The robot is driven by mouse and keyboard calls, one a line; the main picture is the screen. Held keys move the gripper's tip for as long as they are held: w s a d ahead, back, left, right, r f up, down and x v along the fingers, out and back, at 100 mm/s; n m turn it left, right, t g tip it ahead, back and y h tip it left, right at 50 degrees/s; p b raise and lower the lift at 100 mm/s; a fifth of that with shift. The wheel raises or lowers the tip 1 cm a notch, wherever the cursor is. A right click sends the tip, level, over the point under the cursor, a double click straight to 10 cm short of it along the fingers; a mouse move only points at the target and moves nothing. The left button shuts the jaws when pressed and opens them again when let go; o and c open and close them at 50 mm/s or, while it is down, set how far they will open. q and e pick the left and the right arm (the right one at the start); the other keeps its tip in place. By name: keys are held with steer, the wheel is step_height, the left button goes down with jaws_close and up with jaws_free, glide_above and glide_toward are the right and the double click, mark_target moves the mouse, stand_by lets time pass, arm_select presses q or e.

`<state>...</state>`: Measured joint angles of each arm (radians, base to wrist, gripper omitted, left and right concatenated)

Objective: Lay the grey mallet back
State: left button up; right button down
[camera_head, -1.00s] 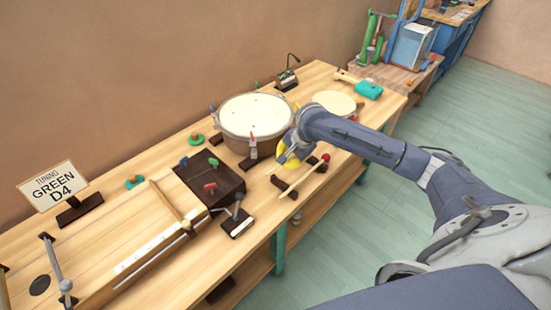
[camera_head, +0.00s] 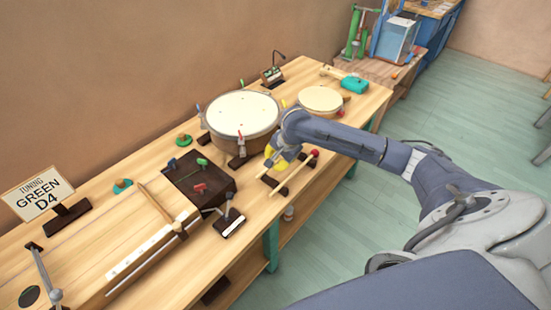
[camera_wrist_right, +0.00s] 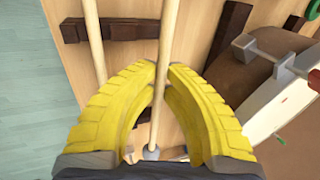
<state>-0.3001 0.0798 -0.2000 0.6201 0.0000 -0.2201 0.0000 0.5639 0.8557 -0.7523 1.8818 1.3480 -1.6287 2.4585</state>
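My right gripper (camera_head: 272,163) is low over the front of the workbench, beside the drum. In the right wrist view its yellow fingers (camera_wrist_right: 164,70) close from both sides on the pale stick of the grey mallet (camera_wrist_right: 150,153); its grey head shows between the fingers, near the palm. A second mallet with a red head (camera_head: 315,153) lies beside it, its pale stick (camera_wrist_right: 95,40) crossing a dark rest block (camera_wrist_right: 120,30). The grey mallet's stick passes by that block's end; whether it touches the block is unclear. My left gripper is out of view.
A large drum (camera_head: 243,112) with upright pegs stands behind the gripper, a smaller drum (camera_head: 321,99) to its right. A dark box (camera_head: 200,180) and a small stand (camera_head: 230,220) are to the left. The workbench (camera_head: 180,280) ends close in front of the mallets.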

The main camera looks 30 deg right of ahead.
mark_target(273, 174)
steer(key=shift+f, duration=1.85)
steer(key=shift+f, duration=0.3)
steer(key=c, duration=1.5)
jaws_free()
steer(key=v, duration=1.2)
